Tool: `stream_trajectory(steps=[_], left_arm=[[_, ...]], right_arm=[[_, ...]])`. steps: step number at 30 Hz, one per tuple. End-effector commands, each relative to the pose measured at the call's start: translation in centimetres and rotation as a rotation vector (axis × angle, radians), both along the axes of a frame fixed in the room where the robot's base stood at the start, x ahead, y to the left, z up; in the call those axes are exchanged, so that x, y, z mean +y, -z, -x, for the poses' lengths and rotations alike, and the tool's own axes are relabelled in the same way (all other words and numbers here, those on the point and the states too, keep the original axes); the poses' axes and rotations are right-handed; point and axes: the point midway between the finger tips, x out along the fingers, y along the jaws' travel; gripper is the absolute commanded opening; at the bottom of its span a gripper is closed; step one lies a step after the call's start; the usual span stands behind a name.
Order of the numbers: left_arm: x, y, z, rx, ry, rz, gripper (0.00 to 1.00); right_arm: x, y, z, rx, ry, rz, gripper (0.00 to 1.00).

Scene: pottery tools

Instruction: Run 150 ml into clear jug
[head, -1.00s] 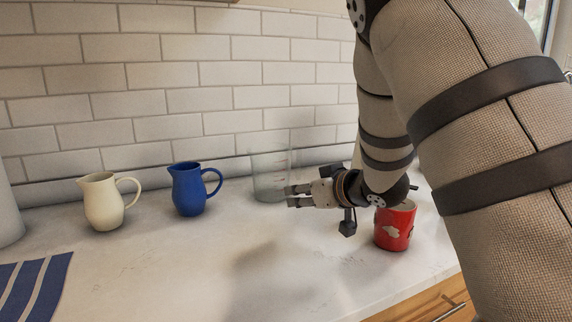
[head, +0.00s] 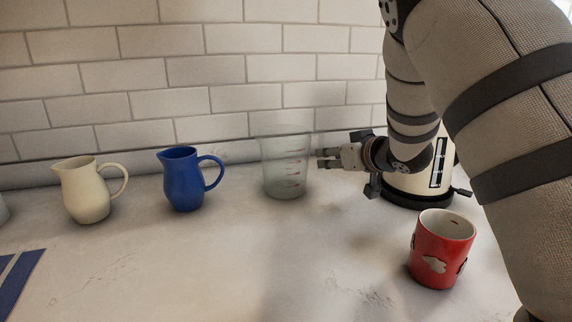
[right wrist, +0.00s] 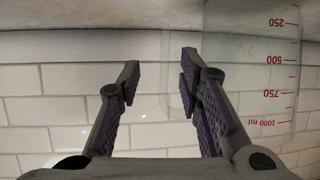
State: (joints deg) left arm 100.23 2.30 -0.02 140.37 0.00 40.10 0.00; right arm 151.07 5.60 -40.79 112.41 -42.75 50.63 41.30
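The clear jug (head: 285,168) stands upright on the counter near the wall, with red marks on its side. It looks empty. In the right wrist view the jug (right wrist: 255,45) appears upside down at the right, with marks from 250 to 1000 ml. My right gripper (head: 318,158) is level with the jug's middle, just right of its side. In the right wrist view my right gripper (right wrist: 160,78) has its fingers apart. A faint clear edge shows by the right-hand finger; I cannot tell whether it is a handle. My left gripper is out of view.
A cream pitcher (head: 86,192) and a blue pitcher (head: 184,180) stand left of the jug. A red mug (head: 442,250) stands front right. A cream kettle-like appliance (head: 415,184) is partly hidden behind my right arm. The counter's front middle (head: 210,265) is clear.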

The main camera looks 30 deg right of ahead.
Motion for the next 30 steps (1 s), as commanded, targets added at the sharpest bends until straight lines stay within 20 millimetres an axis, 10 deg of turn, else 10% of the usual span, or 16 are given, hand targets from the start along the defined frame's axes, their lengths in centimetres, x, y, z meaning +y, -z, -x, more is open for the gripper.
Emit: stream_trajectory(steps=[16, 21, 30], left_arm=[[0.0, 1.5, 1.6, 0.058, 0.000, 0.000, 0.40], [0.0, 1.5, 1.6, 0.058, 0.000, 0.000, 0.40], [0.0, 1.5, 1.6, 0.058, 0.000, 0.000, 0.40]], right_arm=[[-0.2, 2.0, -5.1, -0.004, 0.000, 0.000, 0.33], [-0.2, 2.0, -5.0, -0.004, 0.000, 0.000, 0.00], [-0.2, 2.1, -5.0, -0.003, 0.000, 0.001, 0.00]])
